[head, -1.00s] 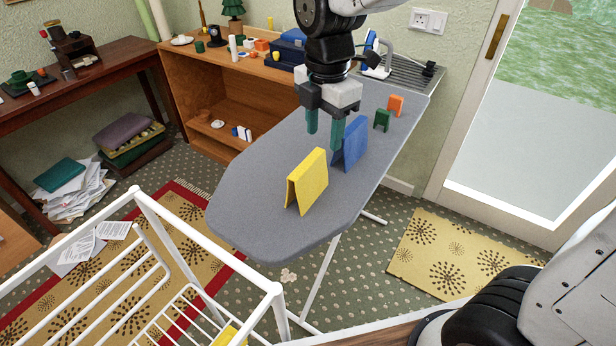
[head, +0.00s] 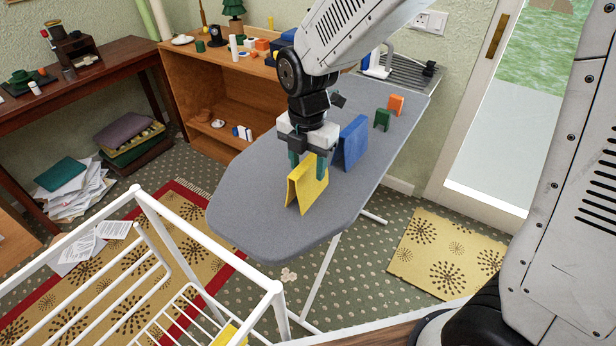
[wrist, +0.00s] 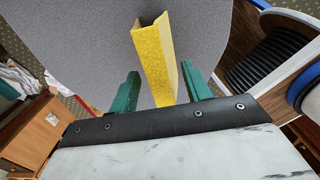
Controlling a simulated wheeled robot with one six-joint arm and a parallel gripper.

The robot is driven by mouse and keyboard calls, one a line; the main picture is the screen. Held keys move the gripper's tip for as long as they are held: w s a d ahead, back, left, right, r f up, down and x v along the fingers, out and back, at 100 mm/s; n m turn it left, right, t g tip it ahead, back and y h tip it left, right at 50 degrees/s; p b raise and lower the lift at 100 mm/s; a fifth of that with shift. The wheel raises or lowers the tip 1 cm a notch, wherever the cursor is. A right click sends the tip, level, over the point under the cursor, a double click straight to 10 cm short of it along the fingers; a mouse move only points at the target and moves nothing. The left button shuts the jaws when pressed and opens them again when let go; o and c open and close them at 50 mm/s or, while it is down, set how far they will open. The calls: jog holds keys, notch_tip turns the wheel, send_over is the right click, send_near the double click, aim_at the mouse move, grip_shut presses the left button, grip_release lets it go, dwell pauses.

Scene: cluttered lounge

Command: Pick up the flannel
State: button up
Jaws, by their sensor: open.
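A yellow folded cloth (head: 308,192), which looks like the flannel, stands like a small tent on the grey ironing board (head: 245,190). My gripper (head: 307,169) points down with its green fingers apart at the cloth's upper edge. In the wrist view the yellow cloth (wrist: 153,60) lies between the two open fingers (wrist: 158,88), with room on both sides. Its near end is hidden behind the gripper body. I cannot tell whether a finger touches it.
A larger blue folded cloth (head: 352,143) stands just behind the yellow one. Small green (head: 382,119) and orange (head: 396,104) folded pieces stand farther back. A white drying rack (head: 150,275) is at the front left. The board's left part is clear.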

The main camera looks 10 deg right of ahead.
jog(key=c, duration=0.9)
jog(key=shift+r, duration=0.15)
